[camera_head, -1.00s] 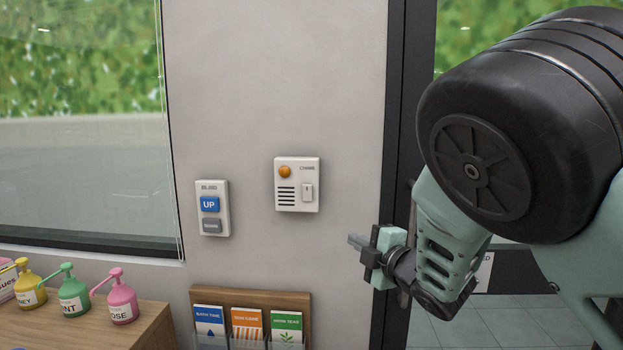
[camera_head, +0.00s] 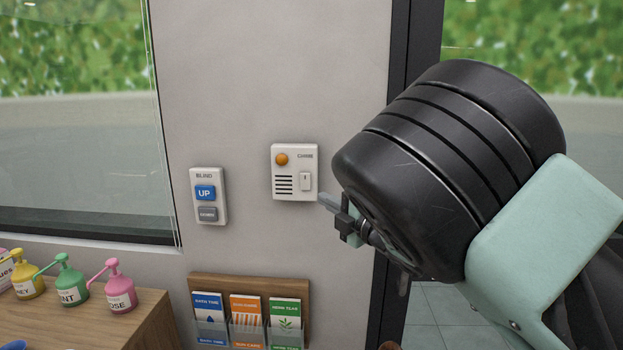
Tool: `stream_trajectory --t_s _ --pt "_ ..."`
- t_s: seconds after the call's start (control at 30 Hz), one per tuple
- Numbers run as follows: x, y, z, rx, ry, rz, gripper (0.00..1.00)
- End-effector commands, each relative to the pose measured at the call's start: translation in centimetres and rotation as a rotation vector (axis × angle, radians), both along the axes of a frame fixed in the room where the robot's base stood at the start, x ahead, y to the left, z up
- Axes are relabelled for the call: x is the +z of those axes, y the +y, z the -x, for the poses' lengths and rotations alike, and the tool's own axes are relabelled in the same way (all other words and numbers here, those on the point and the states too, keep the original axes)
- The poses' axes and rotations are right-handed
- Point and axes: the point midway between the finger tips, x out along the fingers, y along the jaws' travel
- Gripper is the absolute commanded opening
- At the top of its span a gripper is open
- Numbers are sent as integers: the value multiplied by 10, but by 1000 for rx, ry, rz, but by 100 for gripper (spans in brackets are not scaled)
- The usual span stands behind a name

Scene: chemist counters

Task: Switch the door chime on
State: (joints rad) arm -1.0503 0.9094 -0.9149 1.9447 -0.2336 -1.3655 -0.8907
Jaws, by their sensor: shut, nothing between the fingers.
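The door chime (camera_head: 293,191) is a white box on the grey wall, marked CHIME. It has an orange round lamp (camera_head: 281,159), dark speaker slots and a small white rocker switch (camera_head: 306,182) at its lower right. Which way the rocker is tipped is too small to tell. My gripper (camera_head: 325,200) is shut and empty. Its tips point left and look close to the right edge of the chime, just right of and slightly below the rocker. I cannot tell whether they touch it. My dark arm link hides part of the gripper and the door frame.
A white blind control (camera_head: 222,197) with a blue UP button and a grey button is left of the chime. A wooden leaflet rack (camera_head: 236,283) hangs below. Pump bottles (camera_head: 120,292) stand on a wooden counter (camera_head: 140,325) at lower left. A dark door frame (camera_head: 398,60) is at right.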

Motion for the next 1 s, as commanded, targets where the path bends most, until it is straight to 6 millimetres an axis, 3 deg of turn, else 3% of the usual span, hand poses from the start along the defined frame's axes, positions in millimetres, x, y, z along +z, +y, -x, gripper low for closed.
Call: stream_trajectory --t_s 0.3,0.6,1.0 --pt "11 45 -47 3 1 1 0" --pt "14 43 -82 0 0 0 0" --pt "12 42 -86 -1 1 -1 0"
